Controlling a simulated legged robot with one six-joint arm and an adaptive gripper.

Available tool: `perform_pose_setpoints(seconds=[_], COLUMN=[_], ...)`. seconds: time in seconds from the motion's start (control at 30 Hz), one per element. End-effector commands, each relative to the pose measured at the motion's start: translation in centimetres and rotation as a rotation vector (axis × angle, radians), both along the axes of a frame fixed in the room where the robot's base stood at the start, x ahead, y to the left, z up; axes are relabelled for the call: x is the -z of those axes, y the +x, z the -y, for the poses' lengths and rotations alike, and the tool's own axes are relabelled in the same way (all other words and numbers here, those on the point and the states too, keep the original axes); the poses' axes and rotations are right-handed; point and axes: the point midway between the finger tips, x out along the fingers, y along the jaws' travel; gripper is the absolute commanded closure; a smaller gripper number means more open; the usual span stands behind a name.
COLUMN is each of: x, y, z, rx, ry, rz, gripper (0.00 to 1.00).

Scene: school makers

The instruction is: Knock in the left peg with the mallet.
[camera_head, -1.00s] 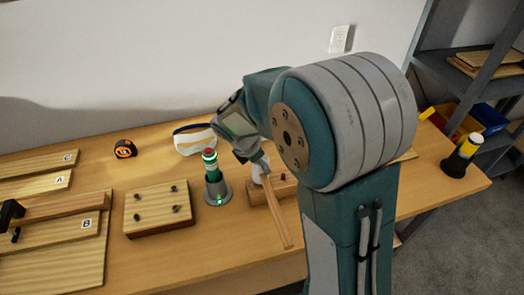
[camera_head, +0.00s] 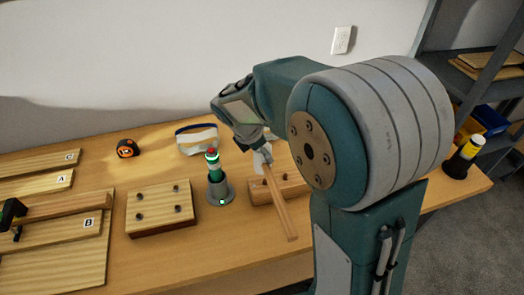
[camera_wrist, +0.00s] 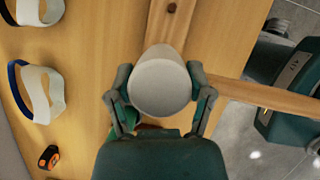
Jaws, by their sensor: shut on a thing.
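My gripper (camera_head: 260,150) is shut on the mallet's pale grey head (camera_wrist: 160,86), with one finger on each side of it. The mallet's wooden handle (camera_head: 280,203) slants down toward the table's front in the head view and runs to the right in the wrist view. A wooden block (camera_head: 292,188) lies on the table behind the handle and is partly hidden by it and my arm. In the wrist view the block (camera_wrist: 162,32) runs up from behind the mallet head, with a small round brown peg or hole (camera_wrist: 172,8) on it. I cannot make out the left peg clearly.
A green and white device in a grey holder (camera_head: 219,186) stands just left of the mallet. Farther left are a board with several dark pegs (camera_head: 148,202), a tape measure (camera_head: 128,149) and labelled planks (camera_head: 40,180). Safety goggles (camera_head: 197,140) lie behind.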

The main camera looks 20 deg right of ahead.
Motion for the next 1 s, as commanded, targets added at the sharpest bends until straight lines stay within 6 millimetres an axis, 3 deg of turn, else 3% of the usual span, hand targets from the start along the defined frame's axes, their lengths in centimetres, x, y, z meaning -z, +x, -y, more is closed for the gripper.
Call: perform_pose_setpoints(seconds=[0.53,0.77,0.87,1.0], x=[0.1,6.2,5.2,2.3], y=[0.0,-0.1,0.0,0.1], z=[0.3,0.4,0.3,0.3], rx=[0.0,-0.001,0.0,0.002], ry=[-0.001,-0.002,0.0,0.0], rz=[0.0,-0.007,0.005,0.01], gripper=[0.94,0.94,0.94,0.94])
